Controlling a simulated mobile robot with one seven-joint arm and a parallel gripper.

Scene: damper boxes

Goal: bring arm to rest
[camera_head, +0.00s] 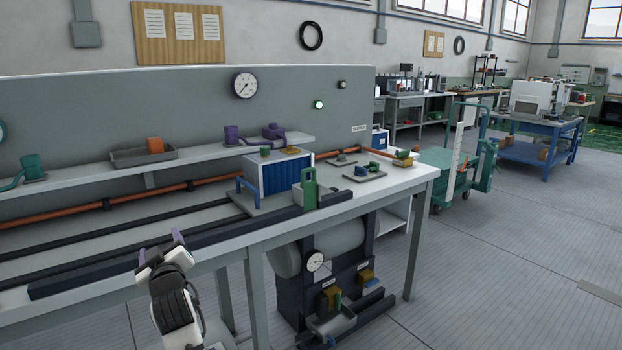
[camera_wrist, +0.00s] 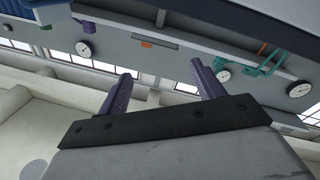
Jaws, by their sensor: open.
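My gripper (camera_head: 163,245) is at the lower left in the head view, in front of the workbench's near edge. In the wrist view its two purple fingers (camera_wrist: 163,92) stand wide apart with nothing between them. My white and black arm (camera_head: 176,305) rises from the bottom of the head view to the gripper. The gripper appears apart from the bench (camera_head: 190,268) and the objects on it; its exact distance from the edge is hard to tell.
On the bench stand a blue ribbed box (camera_head: 280,174) and a green-handled block (camera_head: 309,190). A shelf (camera_head: 205,150) behind carries a tray with an orange block (camera_head: 155,145) and purple parts. A tank and gauge (camera_head: 315,262) sit below. Open floor (camera_head: 500,260) lies right.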

